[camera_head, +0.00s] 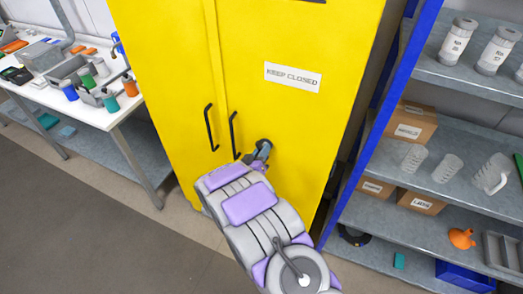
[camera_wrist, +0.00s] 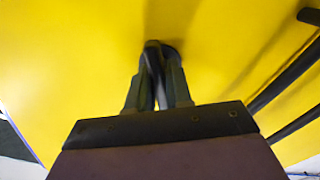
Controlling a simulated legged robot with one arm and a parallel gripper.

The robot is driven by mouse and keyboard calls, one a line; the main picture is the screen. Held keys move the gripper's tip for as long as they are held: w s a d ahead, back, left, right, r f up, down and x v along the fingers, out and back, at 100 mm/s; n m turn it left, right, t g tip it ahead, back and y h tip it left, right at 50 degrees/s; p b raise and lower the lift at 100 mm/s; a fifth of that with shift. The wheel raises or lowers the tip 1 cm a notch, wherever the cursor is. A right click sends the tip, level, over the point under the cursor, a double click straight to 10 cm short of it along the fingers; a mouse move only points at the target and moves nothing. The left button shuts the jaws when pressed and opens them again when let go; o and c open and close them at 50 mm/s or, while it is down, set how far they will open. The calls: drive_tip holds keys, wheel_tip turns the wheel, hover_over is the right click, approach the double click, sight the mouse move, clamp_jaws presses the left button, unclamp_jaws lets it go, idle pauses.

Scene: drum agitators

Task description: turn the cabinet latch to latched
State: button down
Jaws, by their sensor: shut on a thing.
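The cabinet (camera_head: 265,105) is yellow, with its two doors closed and a "KEEP CLOSED" label on the right door. The cabinet latch (camera_head: 265,143) is a small dark round part on the right door, to the right of the two handles. My gripper (camera_head: 259,157) is at the latch, and my arm covers the door below it. In the wrist view, my gripper (camera_wrist: 158,82) is shut on the latch (camera_wrist: 168,48), with the fingers close together around its narrow part. The fingers hide most of the latch, so I cannot tell its turn angle.
Two black door handles (camera_head: 233,135) stand out just left of the latch; they also show in the wrist view (camera_wrist: 288,82). A metal shelf rack (camera_head: 435,150) with a blue post stands close on the right. A workbench (camera_head: 95,112) stands at the left. Grey floor is clear at the lower left.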

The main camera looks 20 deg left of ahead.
drive_tip(key=m, duration=0.1)
drive_tip(key=m+b, duration=0.1)
drive_tip(key=m, duration=0.3)
drive_tip(key=shift+f+b, duration=0.3)
drive_tip(key=shift+f, duration=0.05)
drive_tip(key=shift+m, duration=0.4)
drive_tip(key=shift+r, duration=0.1)
drive_tip(key=c, duration=1.1)
unclamp_jaws()
drive_tip(key=shift+w+a, duration=0.1)
drive_tip(key=shift+a, duration=0.1)
drive_tip(key=shift+r, duration=0.1)
drive_tip(key=shift+s+d, duration=0.1)
drive_tip(key=shift+s, duration=0.15)
drive_tip(key=s, duration=0.5)
drive_tip(key=s+a, duration=0.1)
drive_tip(key=s, duration=0.5)
drive_tip(key=s+p, duration=0.1)
drive_tip(key=s, duration=0.5)
drive_tip(key=shift+a, duration=0.35)
